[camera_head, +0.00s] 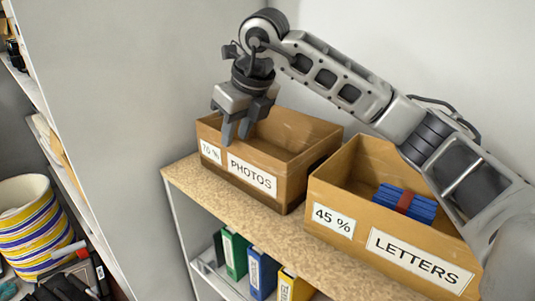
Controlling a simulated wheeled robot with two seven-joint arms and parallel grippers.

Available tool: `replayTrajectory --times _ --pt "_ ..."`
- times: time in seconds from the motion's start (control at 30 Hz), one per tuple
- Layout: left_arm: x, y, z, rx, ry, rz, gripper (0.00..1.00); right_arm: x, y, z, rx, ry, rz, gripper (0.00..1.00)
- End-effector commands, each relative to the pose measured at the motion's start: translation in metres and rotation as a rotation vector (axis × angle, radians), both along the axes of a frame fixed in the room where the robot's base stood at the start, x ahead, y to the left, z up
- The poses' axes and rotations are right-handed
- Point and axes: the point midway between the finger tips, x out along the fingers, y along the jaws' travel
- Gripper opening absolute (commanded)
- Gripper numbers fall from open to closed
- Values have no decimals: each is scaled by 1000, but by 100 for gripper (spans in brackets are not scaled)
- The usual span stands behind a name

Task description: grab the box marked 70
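The box marked 70 % (290,182) is an open brown cardboard box, also labelled PHOTOS, standing upright on the shelf top. Its 70 % label (210,152) is at the left end of its front wall, partly blurred. My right gripper (236,140) points down at the front wall's upper rim, close to the labels. Its fingers look parted, with a small gap between the tips. I cannot tell whether they touch the wall. My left gripper is not in view.
A second open box (335,242), marked 45 % and LETTERS, stands close on the right with a blue bundle (389,197) inside. Grey panel (120,110) is at left. Several binders (262,274) stand below the speckled shelf top (243,216). A striped basket (35,232) is at far left.

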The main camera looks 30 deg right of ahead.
Motion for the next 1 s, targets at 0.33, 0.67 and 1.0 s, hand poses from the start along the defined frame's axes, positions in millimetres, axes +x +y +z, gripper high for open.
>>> replayTrajectory --times 0.33,0.67,1.0 --pt "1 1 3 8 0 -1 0 10 4 -35 0 0 0 29" --pt "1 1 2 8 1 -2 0 10 4 -35 0 0 0 0" --pt "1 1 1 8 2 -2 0 10 4 -35 -1 0 0 0"
